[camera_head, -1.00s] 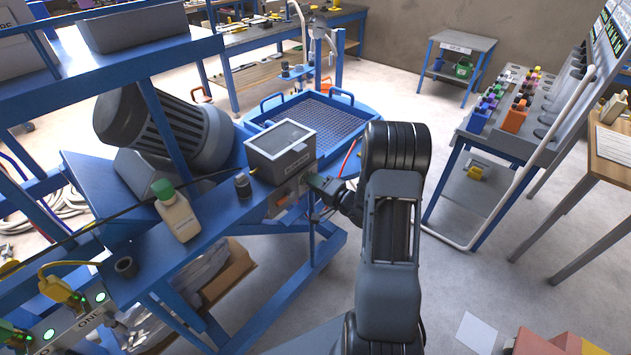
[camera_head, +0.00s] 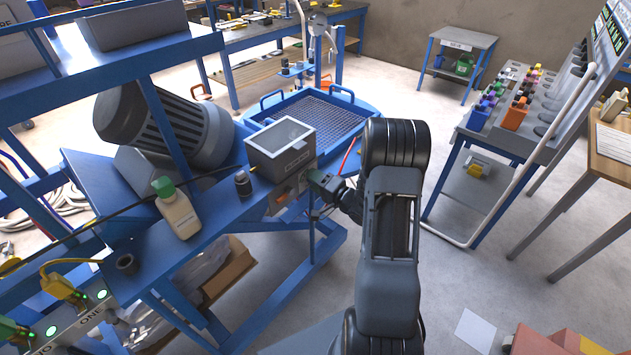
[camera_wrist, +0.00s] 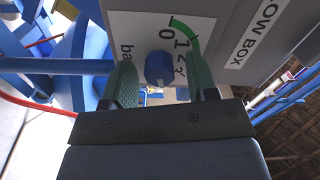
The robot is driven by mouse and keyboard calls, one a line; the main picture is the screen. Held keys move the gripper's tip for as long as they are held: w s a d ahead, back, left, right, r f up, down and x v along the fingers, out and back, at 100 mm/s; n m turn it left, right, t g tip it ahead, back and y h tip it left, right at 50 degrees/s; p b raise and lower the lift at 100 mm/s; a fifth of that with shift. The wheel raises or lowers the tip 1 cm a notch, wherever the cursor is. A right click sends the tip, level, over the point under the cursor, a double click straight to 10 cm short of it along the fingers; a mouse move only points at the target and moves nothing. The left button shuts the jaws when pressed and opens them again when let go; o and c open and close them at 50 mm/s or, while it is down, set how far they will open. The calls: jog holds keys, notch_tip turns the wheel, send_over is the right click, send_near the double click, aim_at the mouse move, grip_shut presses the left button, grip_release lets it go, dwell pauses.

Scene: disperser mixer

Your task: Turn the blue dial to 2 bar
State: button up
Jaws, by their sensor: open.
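The blue dial (camera_wrist: 158,68) shows in the wrist view on a pale panel with the numbers 0, 1 and 2, a green arc and part of the word "bar". My gripper (camera_wrist: 165,85) is open, with one green finger on each side of the dial and a gap beside each. I cannot tell which number the dial points to. In the head view my gripper (camera_head: 318,188) is at the front of the grey box (camera_head: 281,150), and the dial is hidden there.
The panel label reads "LOW BOX" (camera_wrist: 262,30). A blue bar (camera_wrist: 60,66) runs in from the left in the wrist view. A bottle with a green cap (camera_head: 178,212) and a small dark jar (camera_head: 243,184) stand on the blue bench left of the box.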

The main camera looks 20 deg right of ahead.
jog(key=b+v, duration=0.2)
jog(key=v, duration=1.2)
jog(key=shift+w+a, duration=0.1)
